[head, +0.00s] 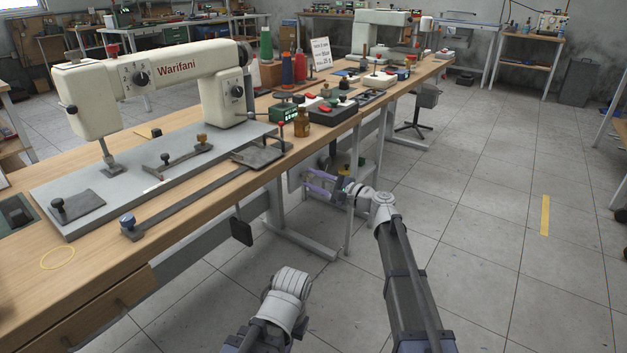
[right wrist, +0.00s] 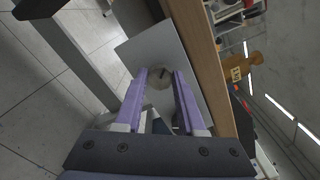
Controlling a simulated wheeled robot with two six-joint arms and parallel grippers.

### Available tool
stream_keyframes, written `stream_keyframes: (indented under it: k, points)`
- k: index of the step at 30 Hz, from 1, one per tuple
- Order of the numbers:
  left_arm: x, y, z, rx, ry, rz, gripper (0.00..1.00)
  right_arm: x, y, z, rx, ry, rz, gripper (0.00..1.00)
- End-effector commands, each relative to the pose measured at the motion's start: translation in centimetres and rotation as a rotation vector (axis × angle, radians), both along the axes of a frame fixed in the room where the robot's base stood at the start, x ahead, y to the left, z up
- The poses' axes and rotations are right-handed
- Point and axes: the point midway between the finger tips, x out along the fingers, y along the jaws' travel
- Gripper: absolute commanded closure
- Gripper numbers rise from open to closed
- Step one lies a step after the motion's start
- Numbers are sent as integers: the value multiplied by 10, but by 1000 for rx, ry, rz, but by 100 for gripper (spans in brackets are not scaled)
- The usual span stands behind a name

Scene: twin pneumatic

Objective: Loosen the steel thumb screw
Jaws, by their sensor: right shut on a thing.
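My right gripper (head: 318,187) reaches below the right edge of the workbench in the head view, its purple fingers partly lost against the bench's legs and panel. In the right wrist view, its two purple fingers (right wrist: 160,76) are shut on a round steel thumb screw (right wrist: 160,97) with a dark slot or mark near its top. The screw sits in front of a flat grey plate (right wrist: 200,70) beside the wooden bench edge. Its lower part is hidden between the fingers. My left gripper does not show; only a pale part of that arm is at the bottom of the head view.
A cream sewing machine (head: 180,68) stands on the wooden bench (head: 190,238). A black pedal-like plate (head: 241,232) hangs below the bench front.

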Motion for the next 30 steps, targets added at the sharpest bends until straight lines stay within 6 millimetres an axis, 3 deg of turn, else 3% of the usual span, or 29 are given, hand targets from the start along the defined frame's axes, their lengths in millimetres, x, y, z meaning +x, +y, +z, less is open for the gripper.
stream_keyframes:
  k: [15,30]
  points:
    - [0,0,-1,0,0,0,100,-1,0,-1,-221,-301,1,100]
    - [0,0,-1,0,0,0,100,-1,0,-2,-283,-386,1,100]
